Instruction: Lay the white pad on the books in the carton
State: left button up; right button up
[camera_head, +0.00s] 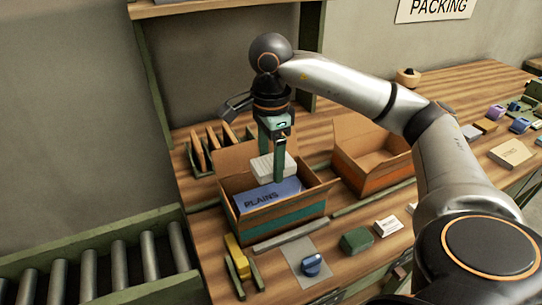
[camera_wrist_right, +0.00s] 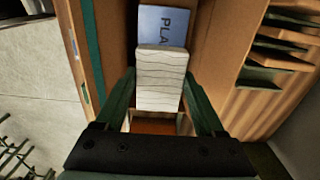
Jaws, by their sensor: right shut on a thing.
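The white pad (camera_head: 270,168) is held by my right gripper (camera_head: 276,172), whose green fingers close on its two sides. In the right wrist view the pad (camera_wrist_right: 159,80) sits between the fingers of the right gripper (camera_wrist_right: 160,95). The pad is over the open carton (camera_head: 280,228), above or against a blue book (camera_head: 268,197) marked PLAINS. The blue book (camera_wrist_right: 163,25) also shows in the wrist view, partly covered by the pad. A reddish-brown surface (camera_wrist_right: 153,127) shows below the pad. I cannot tell whether the pad touches the books. My left gripper is not in view.
A second open carton (camera_head: 370,160) stands to the right. A rack with brown slats (camera_head: 205,148) stands behind the carton at left. A yellow item (camera_head: 237,256), a blue item (camera_head: 312,264) and a green item (camera_head: 356,240) lie in front. A roller conveyor (camera_head: 120,264) is at left.

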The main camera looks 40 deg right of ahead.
jog(key=b, duration=0.3)
send_over(271, 198)
notch_tip(271, 198, down, 5)
jog(key=shift+r, duration=0.2)
jog(key=shift+f+b, duration=0.35)
jog(key=shift+f, duration=0.35)
jog(key=shift+f+b, duration=0.35)
jog(key=shift+b, duration=0.15)
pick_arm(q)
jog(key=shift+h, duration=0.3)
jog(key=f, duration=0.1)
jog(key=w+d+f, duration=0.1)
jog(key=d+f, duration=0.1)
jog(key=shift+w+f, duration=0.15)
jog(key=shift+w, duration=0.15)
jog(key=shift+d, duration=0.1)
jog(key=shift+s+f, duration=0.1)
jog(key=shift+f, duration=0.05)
pick_arm(e)
jog(key=shift+f, duration=0.1)
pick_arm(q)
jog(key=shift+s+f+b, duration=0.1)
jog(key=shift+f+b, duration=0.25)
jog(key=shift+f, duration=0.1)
pick_arm(e)
jog(key=shift+f, duration=0.35)
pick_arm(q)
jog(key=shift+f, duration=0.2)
pick_arm(e)
jog(key=shift+f, duration=0.25)
